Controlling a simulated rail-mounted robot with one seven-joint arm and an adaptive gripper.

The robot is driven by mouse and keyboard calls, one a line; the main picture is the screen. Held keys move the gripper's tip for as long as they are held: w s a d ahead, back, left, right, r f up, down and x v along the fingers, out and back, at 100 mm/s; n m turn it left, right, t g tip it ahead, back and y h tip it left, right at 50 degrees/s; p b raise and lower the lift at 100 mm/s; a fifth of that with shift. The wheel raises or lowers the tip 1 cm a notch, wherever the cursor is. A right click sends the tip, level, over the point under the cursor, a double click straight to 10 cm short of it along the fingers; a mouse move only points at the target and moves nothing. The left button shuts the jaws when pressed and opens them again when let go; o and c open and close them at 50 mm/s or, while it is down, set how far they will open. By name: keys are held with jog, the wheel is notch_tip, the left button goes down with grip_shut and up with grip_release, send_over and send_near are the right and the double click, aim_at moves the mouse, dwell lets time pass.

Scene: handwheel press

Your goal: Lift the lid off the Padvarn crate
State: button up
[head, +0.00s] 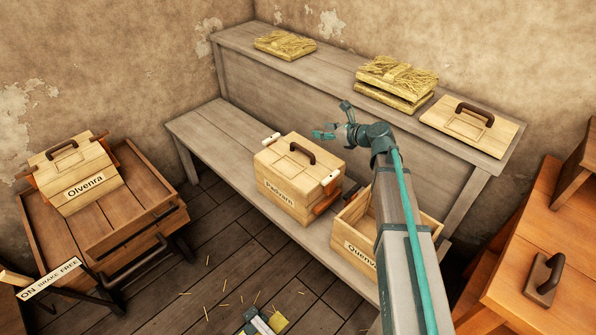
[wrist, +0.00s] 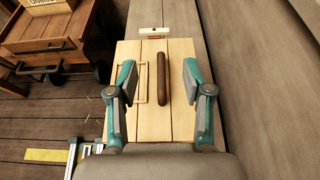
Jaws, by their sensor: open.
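The Padvarn crate (head: 283,192) stands on the lower bench. Its pale wooden lid (head: 290,158) is on top, with a dark bar handle (head: 301,152) and a raised rectangular frame beside it. White pieces (head: 331,178) show at the crate's two ends. My gripper (head: 333,122) is open and empty, above the crate and toward the back shelf in the head view. In the wrist view my gripper (wrist: 160,75) has its fingers on either side of the lid handle (wrist: 162,78) in the picture, apart from it. The lid's near edge is hidden by my gripper there.
The open Quenva crate (head: 357,250) stands right of Padvarn, partly behind my arm. A loose lid (head: 458,124) and straw bundles (head: 398,78) lie on the upper shelf. The Olvenra crate (head: 84,187) sits on a cart (head: 120,235) at left. An orange-brown table (head: 515,270) stands at right.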

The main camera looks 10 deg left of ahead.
jog(key=b, duration=0.8)
send_near(302, 148)
jog(key=x, duration=0.4)
jog(key=shift+w+f, duration=0.2)
jog(key=shift+f, duration=0.1)
jog(key=shift+x, duration=2.9)
jog(key=shift+s+f, duration=0.1)
jog(key=shift+f, duration=0.05)
grip_shut()
